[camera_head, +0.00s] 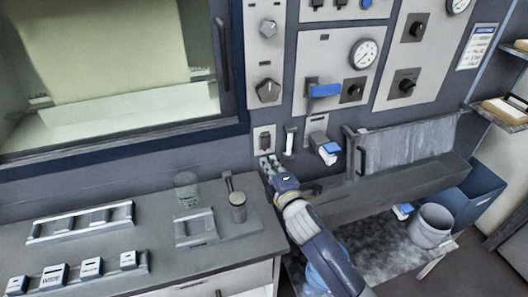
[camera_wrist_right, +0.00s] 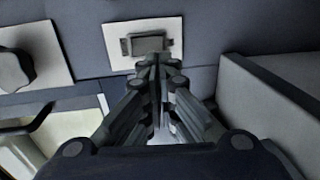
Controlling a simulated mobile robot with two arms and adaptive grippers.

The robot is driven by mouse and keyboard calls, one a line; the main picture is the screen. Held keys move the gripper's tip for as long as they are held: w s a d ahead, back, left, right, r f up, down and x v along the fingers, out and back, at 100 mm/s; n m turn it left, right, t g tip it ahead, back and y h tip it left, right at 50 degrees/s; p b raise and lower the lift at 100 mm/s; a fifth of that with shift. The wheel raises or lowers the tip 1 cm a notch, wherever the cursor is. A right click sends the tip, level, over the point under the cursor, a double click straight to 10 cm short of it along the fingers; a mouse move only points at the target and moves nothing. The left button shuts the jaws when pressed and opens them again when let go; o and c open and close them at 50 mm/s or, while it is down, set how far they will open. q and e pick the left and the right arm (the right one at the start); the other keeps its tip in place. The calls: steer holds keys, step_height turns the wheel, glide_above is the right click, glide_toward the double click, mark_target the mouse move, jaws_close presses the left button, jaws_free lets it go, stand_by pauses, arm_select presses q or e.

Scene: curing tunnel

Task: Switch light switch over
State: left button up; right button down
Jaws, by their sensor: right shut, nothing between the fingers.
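The light switch (camera_head: 264,139) is a dark rocker on a pale plate, low on the grey panel right of the oven window. It also shows in the right wrist view (camera_wrist_right: 148,43), straight ahead of the fingertips. My right gripper (camera_head: 267,161) is just below the switch in the head view, its fingers shut and empty. In the right wrist view the closed fingertips (camera_wrist_right: 160,62) overlap the lower edge of the switch; I cannot tell whether they touch it. My left gripper is not in view.
Dark knobs (camera_head: 267,91) sit above the switch, with a blue-handled lever (camera_head: 324,91) to the right. A counter (camera_head: 240,252) with a glass (camera_head: 187,189) and labelled blocks stands at left. A grey trough (camera_head: 405,188) and bucket (camera_head: 431,226) are at right.

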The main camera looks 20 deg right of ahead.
mark_target(260, 147)
steer(key=w, duration=0.3)
steer(key=shift+w+a+f+p, duration=0.1)
steer(key=shift+w+p, duration=0.2)
steer(key=shift+p, duration=0.05)
steer(key=shift+w+f, duration=0.25)
steer(key=shift+w, duration=0.7)
steer(key=shift+w+f+b, duration=0.15)
steer(key=shift+f+b, duration=0.25)
steer(key=shift+b, duration=0.7)
steer(key=shift+w+r+t, duration=0.1)
steer(key=shift+r+t, duration=0.2)
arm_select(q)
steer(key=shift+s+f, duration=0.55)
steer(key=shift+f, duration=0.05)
